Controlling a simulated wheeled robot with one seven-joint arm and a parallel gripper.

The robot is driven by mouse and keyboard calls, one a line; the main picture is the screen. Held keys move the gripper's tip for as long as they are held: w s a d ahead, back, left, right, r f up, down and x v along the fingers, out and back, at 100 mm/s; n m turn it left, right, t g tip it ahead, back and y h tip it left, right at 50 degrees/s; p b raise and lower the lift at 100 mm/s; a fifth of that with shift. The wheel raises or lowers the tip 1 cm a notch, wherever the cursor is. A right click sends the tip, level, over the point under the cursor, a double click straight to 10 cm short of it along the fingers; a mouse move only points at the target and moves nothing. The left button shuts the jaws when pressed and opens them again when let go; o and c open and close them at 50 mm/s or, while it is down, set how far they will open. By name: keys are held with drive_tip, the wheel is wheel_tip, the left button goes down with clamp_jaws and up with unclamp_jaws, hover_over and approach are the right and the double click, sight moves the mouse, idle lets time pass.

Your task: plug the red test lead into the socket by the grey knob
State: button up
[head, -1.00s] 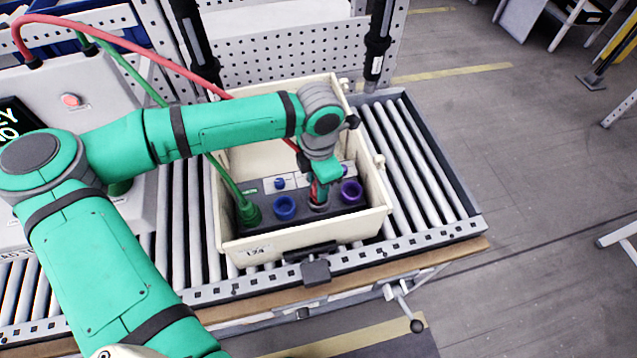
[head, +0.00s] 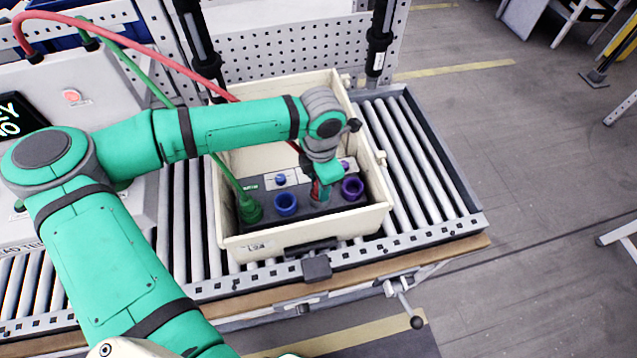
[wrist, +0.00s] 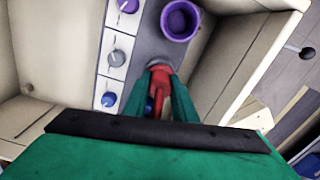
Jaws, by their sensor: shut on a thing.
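My gripper (head: 320,194) points down into the cream crate, over the panel between the blue and purple sockets. In the wrist view its green fingers (wrist: 166,98) are shut on the red test lead's plug (wrist: 160,75). The red cable (head: 165,62) arches from the grey instrument at the left to behind my arm. The grey knob (wrist: 116,58) shows beside the plug in the wrist view; my gripper hides it in the head view. The socket by that knob is hidden under the plug and fingers. I cannot tell how deep the plug sits.
The purple socket (head: 352,189) and blue socket (head: 285,204) look empty. A green lead's plug (head: 250,210) sits at the panel's left end. The blue knob (wrist: 109,99) and purple knob (wrist: 128,5) flank the grey one. The crate's walls (head: 305,234) surround the panel closely.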

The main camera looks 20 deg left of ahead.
drive_tip(key=o, duration=1.2)
drive_tip(key=shift+s+a, duration=0.1)
drive_tip(key=shift+c, duration=0.2)
wheel_tip(320, 180, up, 11)
drive_tip(key=shift+f, duration=0.1)
